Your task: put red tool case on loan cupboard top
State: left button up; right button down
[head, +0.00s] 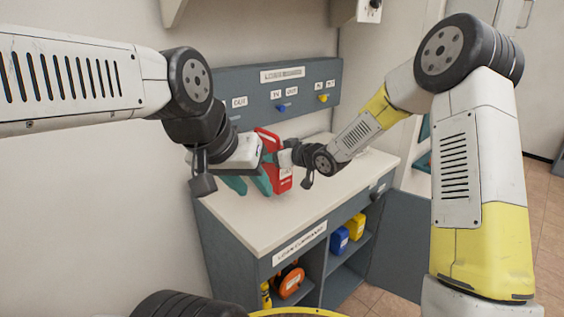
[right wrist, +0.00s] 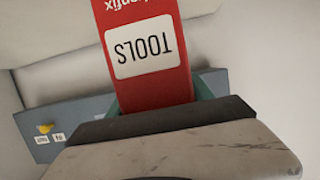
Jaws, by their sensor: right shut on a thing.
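The red tool case (head: 284,181) is over the far part of the pale loan cupboard top (head: 300,209). I cannot tell whether its underside touches the surface. In the right wrist view the case (right wrist: 155,85) fills the upper middle, its white TOOLS label upside down. My right gripper (head: 283,158) is shut on the case from the right side. My left gripper (head: 249,185) is just left of the case, with its teal fingers apart and nothing seen between them. The left gripper and arm hide part of the case and the cupboard top.
A grey key panel (head: 262,97) with blue and yellow tags is on the wall behind. Below the top, open shelves hold an orange reel (head: 290,281), a blue box (head: 339,240) and a yellow box (head: 355,226). A grey door (head: 398,240) stands open at right. The front of the top is clear.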

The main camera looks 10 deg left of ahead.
jog(key=shift+f, duration=1.7)
jog(key=shift+c, duration=2)
grip_release()
jog(key=shift+d+f, duration=0.1)
jog(key=shift+f, duration=0.05)
